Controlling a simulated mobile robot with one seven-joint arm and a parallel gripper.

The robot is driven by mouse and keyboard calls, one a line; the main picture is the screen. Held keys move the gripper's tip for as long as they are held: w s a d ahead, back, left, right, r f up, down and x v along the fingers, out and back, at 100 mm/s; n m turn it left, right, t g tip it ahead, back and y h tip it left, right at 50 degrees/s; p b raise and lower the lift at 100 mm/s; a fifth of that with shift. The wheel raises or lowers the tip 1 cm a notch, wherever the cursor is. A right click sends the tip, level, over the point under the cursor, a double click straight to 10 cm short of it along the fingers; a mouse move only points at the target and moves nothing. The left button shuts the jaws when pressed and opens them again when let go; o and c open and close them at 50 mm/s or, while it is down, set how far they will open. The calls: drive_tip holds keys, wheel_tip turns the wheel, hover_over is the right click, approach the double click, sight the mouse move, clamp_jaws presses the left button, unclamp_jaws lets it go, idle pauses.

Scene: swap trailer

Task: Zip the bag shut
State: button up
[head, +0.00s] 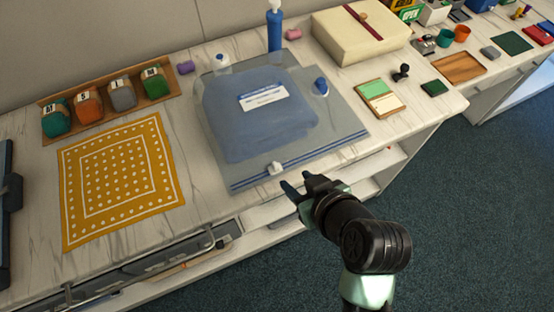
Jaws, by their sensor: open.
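The clear zip bag (318,140) lies flat on the counter with a folded blue cloth and a white label (263,97) inside. Two dark blue zip lines (310,156) run along its near edge. A small white slider (275,168) sits on these lines, left of their middle. My gripper (294,190) is open and empty, just right of and nearer than the slider, by the counter's front edge. It looks apart from the slider; its exact height is hard to tell.
A mustard dotted cloth (121,178) lies left of the bag. Several labelled rolls stand in a wooden tray (163,82) behind it. A blue bottle (275,32) and a cream parcel (361,38) stand behind the bag. Open shelves (365,168) lie below the counter edge.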

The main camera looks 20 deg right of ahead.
sight(275, 164)
drive_tip(key=x, duration=1.3)
clamp_jaws()
idle(1.1)
